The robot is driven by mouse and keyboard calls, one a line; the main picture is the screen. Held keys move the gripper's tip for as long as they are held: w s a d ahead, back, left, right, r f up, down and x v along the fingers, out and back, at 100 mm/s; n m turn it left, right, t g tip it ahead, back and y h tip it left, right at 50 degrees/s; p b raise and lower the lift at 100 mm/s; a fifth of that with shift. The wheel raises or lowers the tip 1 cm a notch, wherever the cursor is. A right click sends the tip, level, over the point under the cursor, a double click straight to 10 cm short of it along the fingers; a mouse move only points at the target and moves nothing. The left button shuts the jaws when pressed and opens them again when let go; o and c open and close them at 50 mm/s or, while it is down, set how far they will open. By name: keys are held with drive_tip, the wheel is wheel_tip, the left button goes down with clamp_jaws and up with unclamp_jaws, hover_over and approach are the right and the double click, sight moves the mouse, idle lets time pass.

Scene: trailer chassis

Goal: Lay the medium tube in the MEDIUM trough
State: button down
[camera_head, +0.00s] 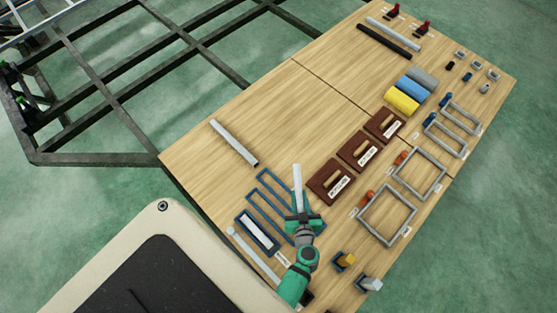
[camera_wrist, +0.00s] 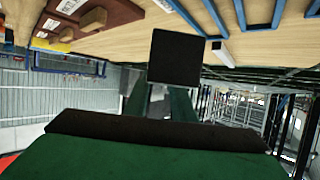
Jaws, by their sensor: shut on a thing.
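My gripper (camera_head: 302,216) is shut on a light grey tube (camera_head: 297,184), which points up and away from the fingers above the table. I take it as the medium tube. Blue rectangular troughs (camera_head: 262,206) lie side by side just left of my gripper. The nearest trough (camera_head: 247,238) has a short pale tube in it; the others look empty. Their labels are too small to read, so I cannot tell which is MEDIUM. In the wrist view, blue trough edges (camera_wrist: 240,14) show at the top right; a dark square block (camera_wrist: 175,58) hides much of the middle.
A grey tube (camera_head: 233,143) lies on the wooden table (camera_head: 300,110) beyond the troughs. Brown boxes with handles (camera_head: 337,182) stand right of my gripper. Grey frames (camera_head: 386,214) lie further right.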

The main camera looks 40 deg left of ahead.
drive_tip(key=s+a+n+g+y, duration=0.1)
drive_tip(key=s+a+n+g, duration=0.25)
drive_tip(key=s, duration=0.35)
drive_tip(key=s+a+r+n+g+y, duration=0.1)
drive_tip(key=s+a+n+g+y, duration=0.1)
drive_tip(key=s+a, duration=0.3)
drive_tip(key=s+a+n+g+y, duration=0.1)
drive_tip(key=s+a+n+g, duration=0.2)
drive_tip(key=s, duration=0.5)
hover_over(277, 219)
drive_tip(key=s, duration=0.1)
drive_tip(key=f, duration=0.5)
drive_tip(key=a+f, duration=0.1)
drive_tip(key=f, duration=0.2)
drive_tip(key=shift+s, duration=0.15)
drive_tip(key=shift+w+d+f, duration=0.4)
drive_tip(key=shift+f, duration=0.25)
drive_tip(key=shift+w+d+f, duration=0.15)
drive_tip(key=shift+f, duration=1.65)
drive_tip(key=c, duration=1.5)
unclamp_jaws()
